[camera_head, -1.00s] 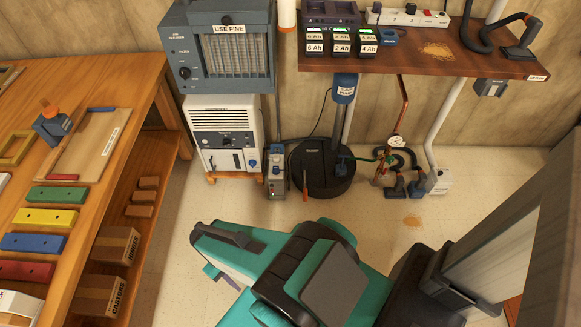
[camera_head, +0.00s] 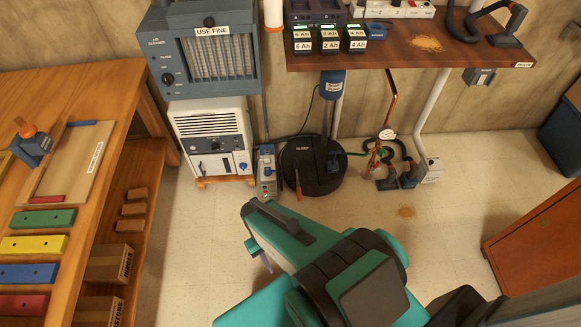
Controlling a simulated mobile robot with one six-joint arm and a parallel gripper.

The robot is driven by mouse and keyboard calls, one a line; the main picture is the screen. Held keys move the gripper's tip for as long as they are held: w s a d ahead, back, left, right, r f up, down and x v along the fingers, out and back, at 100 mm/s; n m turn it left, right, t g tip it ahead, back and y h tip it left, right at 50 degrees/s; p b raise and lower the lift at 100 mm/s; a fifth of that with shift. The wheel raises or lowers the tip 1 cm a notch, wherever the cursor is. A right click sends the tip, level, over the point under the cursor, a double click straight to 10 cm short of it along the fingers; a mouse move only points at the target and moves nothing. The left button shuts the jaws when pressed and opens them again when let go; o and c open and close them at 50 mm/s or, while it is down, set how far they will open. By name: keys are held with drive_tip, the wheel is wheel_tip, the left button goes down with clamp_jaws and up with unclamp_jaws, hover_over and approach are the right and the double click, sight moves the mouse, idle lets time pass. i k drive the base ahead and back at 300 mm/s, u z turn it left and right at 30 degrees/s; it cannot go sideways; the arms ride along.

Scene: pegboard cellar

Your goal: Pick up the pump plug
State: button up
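No thing is plainly marked as the pump plug. A blue pump cylinder (camera_head: 333,84) with a white label stands above the round black sump lid (camera_head: 313,172). A thin black cord curves from near it down to a grey box (camera_head: 266,175) on the floor. A small blue piece (camera_head: 266,151) at the top of that box may be the plug, but it is too small to tell. My gripper (camera_head: 252,230) is over open floor, in front of the lid and box and apart from them. My own arm hides much of its fingers, and nothing shows held.
A dehumidifier (camera_head: 212,140) stands left of the box with an air cleaner (camera_head: 211,50) above. A wooden shelf (camera_head: 440,52) overhangs the sump, and a gauge with hoses (camera_head: 386,150) is to its right. The workbench (camera_head: 95,95) is left, a reddish-brown cabinet (camera_head: 540,240) right.

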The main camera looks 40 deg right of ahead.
sight(268, 171)
drive_tip(key=z, duration=0.65)
drive_tip(key=k, duration=1)
drive_tip(key=u, duration=0.05)
drive_tip(key=i, duration=0.9)
